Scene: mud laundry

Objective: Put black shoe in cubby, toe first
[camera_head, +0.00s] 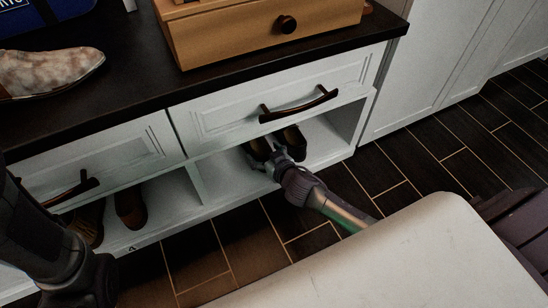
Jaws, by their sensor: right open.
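Two dark shoes sit side by side in the right cubby (327,140) under the bench: a left one (258,148) and a right one (296,142). My right gripper (273,160) is open at the cubby's front, close to these shoes, and hides part of them. I cannot tell whether it touches them. Two brown shoes stand in the left cubby, one (131,207) nearer its middle and one (88,222) further left. My left arm is at the left edge; its gripper's fingers do not show.
A mottled tan shoe (50,72) lies on the dark bench top (130,95). A wooden box (250,35) with a drawer knob stands there too. Drawer handles (300,103) stick out above the cubbies. A white divider (196,183) separates the cubbies. The right cubby's right end is clear.

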